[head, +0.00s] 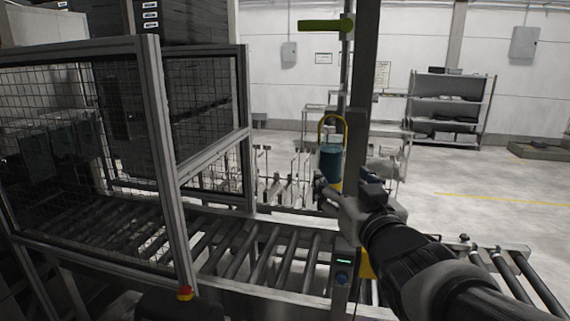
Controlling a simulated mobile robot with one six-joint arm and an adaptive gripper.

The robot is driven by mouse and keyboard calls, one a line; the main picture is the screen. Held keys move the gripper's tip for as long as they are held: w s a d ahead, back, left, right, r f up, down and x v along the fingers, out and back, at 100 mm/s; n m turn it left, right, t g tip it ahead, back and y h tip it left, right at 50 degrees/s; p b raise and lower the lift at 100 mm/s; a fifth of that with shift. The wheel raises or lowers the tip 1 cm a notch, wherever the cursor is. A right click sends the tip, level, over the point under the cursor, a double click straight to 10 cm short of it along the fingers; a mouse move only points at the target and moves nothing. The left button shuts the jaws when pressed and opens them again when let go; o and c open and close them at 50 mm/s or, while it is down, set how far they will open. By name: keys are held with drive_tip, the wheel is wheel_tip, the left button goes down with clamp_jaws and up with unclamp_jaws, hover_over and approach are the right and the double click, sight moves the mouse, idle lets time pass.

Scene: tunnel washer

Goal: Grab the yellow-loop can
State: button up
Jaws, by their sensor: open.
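My arm comes in from the lower right and passes in front of the post. The can's base is hidden behind my gripper. I cannot tell whether the fingers touch the can.
A roller conveyor (240,238) runs across the front, with a mesh guard frame (160,150) at left. The vertical post (360,90) stands close to my gripper. A control box with a lit display (343,262) is below. A shelf (447,105) stands at the back, with open floor at right.

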sight(334, 171)
drive_tip(key=w, duration=0.8)
drive_tip(key=shift+a+r+p, duration=0.15)
drive_tip(key=shift+a+p, duration=0.25)
drive_tip(key=shift+s, duration=0.1)
drive_tip(key=shift+s, duration=0.1)
drive_tip(key=c, duration=1.3)
